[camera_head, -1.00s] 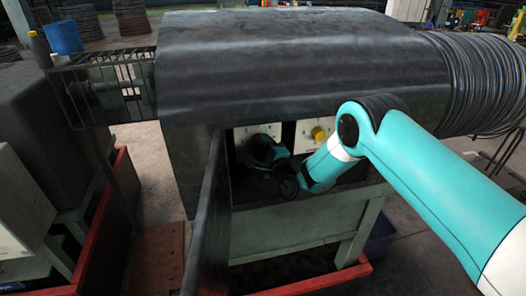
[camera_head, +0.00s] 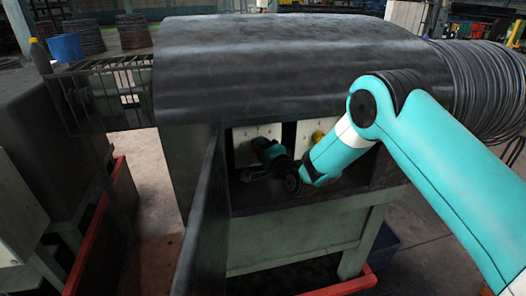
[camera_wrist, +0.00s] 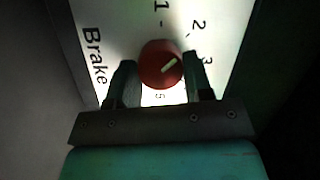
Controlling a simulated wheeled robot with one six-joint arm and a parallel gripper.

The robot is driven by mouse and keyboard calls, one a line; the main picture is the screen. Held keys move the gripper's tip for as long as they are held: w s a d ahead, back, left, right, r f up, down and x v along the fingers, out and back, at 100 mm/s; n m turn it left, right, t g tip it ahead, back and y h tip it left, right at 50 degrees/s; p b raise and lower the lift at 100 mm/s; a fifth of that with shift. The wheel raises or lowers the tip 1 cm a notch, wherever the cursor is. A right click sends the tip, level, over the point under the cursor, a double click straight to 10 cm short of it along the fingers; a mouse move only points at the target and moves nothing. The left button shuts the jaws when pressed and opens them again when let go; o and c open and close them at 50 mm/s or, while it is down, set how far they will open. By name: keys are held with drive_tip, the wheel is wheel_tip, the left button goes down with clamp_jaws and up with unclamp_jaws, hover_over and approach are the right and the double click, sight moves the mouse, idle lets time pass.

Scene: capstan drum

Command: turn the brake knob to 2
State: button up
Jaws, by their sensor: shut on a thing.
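The red brake knob (camera_wrist: 160,63) sits on a white dial plate (camera_wrist: 150,20) in the wrist view, beside the word Brake. Its pale pointer mark slants up and right, toward the side with 2 and 3. It looks closer in angle to 2, but I cannot tell the exact setting. My gripper (camera_wrist: 160,78) has one finger on each side of the knob and is shut on it. In the head view my gripper (camera_head: 262,150) reaches into the opening under the dark hood, in front of the left white panel (camera_head: 243,149). The knob is hidden there.
A yellow knob (camera_head: 318,136) shows on the panel to the right, close to my forearm. A dark upright plate (camera_head: 202,210) stands left of the opening. The dark hood (camera_head: 300,70) overhangs it. A green frame (camera_head: 300,240) lies below.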

idle(0.3)
drive_tip(key=o, duration=0.9)
drive_tip(key=shift+b+v, duration=7.35)
drive_tip(key=shift+v, duration=1.35)
drive_tip(key=shift+r, duration=0.1)
